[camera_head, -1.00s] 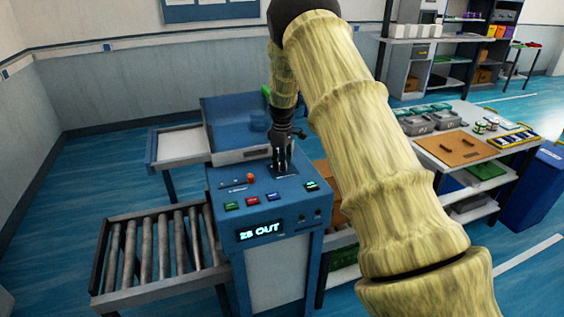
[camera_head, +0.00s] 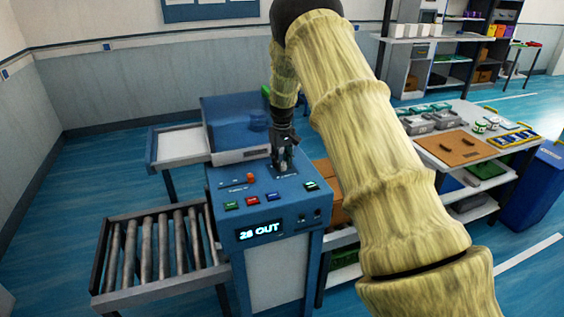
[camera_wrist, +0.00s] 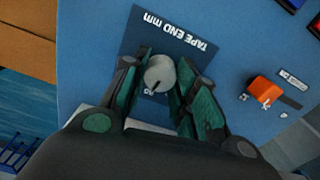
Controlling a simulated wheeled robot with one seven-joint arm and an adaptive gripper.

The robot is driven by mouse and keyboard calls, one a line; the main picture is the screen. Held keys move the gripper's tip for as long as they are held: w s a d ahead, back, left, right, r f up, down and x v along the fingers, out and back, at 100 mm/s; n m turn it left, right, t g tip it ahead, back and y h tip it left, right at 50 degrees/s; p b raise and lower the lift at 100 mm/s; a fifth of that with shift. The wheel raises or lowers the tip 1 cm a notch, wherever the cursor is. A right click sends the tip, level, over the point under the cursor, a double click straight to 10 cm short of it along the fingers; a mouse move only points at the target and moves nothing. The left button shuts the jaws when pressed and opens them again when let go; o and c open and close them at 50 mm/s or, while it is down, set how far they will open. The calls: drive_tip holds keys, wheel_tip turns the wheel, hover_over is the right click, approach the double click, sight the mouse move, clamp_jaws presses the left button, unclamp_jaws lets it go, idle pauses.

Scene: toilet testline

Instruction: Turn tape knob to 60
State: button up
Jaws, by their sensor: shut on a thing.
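The tape knob (camera_wrist: 160,74) is a small grey round knob with a dark pointer line. It sits on a dark blue plate (camera_wrist: 190,22) marked "TAPE END mm", which appears upside down in the wrist view. My gripper (camera_head: 283,168) is over the far right part of the blue machine panel, its green-padded fingers on both sides of the knob. It is shut on the knob. The fingers hide most of the scale; one small number near the knob is hard to read.
An orange switch (camera_wrist: 265,90) stands beside the knob plate. Green, red and blue buttons (camera_head: 252,200) line the panel's near edge. A roller conveyor (camera_head: 165,255) stands at left, and a table with trays and a brown board (camera_head: 460,148) at right.

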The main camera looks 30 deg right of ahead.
sight(282, 163)
drive_tip(key=shift+w+d+r+m, duration=0.1)
drive_tip(key=shift+w+r+m, duration=0.15)
drive_tip(key=shift+m, duration=0.35)
drive_tip(key=o, duration=0.9)
drive_tip(key=shift+s, duration=0.1)
drive_tip(key=shift+o, duration=0.7)
drive_tip(key=shift+s+f, duration=0.1)
wheel_tip(282, 163, up, 12)
